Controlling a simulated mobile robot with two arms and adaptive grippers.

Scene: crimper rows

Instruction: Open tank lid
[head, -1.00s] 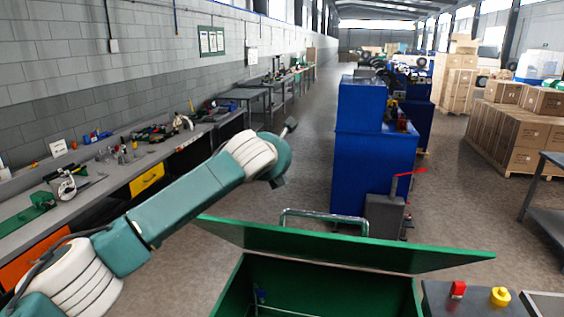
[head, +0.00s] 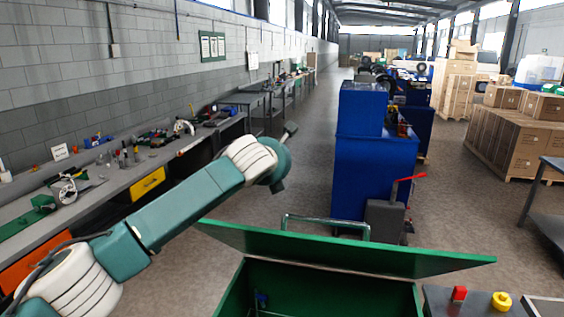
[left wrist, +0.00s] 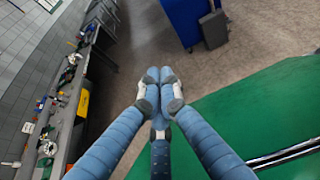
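The green tank (head: 236,290) stands at the bottom of the head view, and I see into its interior. Its green lid (head: 400,260) is raised, tilted up on the far side. A pale tubular handle (head: 325,219) shows above the lid. My left arm reaches in from the left; its gripper is mostly hidden behind the wrist there. In the left wrist view my left gripper (left wrist: 160,82) has its blue fingers together at the tips, with nothing visible between them. The lid (left wrist: 240,115) and its handle (left wrist: 287,154) lie to its right, apart from the fingers. My right gripper is out of view.
A workbench with tools (head: 110,190) runs along the left wall. A blue machine (head: 370,165) stands beyond the tank. A dark panel with a red button (head: 459,293) and a yellow knob (head: 501,301) is right of the tank. Boxes on pallets (head: 515,140) stand at right.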

